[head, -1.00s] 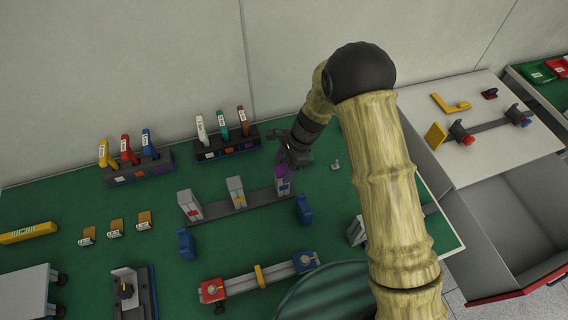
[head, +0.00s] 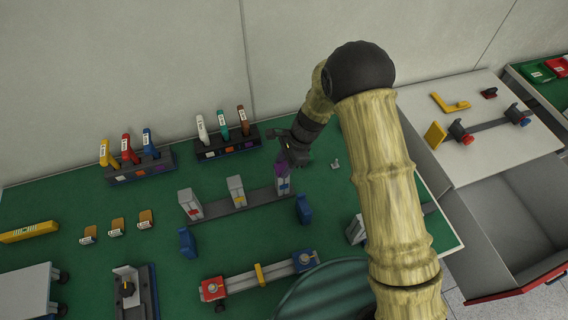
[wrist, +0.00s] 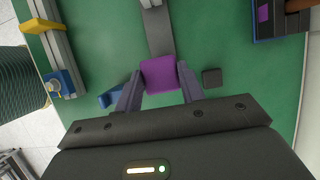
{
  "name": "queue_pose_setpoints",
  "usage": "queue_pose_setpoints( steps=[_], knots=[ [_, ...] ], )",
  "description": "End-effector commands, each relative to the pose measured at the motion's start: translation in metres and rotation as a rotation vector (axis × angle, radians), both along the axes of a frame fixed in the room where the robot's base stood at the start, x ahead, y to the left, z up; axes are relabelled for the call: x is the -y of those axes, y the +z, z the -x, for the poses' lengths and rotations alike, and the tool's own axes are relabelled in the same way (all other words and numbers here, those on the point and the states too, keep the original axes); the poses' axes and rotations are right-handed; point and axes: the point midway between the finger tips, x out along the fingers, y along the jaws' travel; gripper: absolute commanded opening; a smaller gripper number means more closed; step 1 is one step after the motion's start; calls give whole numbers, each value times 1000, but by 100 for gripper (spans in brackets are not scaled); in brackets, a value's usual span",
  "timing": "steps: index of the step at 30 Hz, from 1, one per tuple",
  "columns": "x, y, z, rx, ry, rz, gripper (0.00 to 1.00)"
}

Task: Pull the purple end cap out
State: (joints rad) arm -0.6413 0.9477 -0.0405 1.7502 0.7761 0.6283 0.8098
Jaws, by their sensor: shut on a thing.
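The purple end cap (head: 282,169) is at the right-hand post (head: 284,187) of a grey rail frame (head: 240,202) on the green table. In the wrist view the purple cap (wrist: 160,73) sits between my two fingers and hides the post beneath it. My gripper (wrist: 160,88) is shut on the cap, one finger on each side. In the head view my gripper (head: 291,157) comes down over that post from above. I cannot tell whether the cap is still seated or raised off the post.
Two grey posts (head: 236,190) stand further left on the frame. Blue blocks (head: 304,209) lie in front. Racks with coloured handles (head: 228,143) stand behind. A rail with red and blue ends (head: 258,277) lies nearer. A small grey piece (head: 336,164) is right of my gripper.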

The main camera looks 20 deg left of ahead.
Motion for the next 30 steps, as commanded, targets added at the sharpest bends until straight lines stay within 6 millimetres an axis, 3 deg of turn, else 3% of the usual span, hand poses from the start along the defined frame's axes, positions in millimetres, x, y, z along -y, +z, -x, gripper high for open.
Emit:
queue_pose_setpoints(
  steps=[30],
  knots=[
    [0,19,0,0,0,0,18]
  ],
)
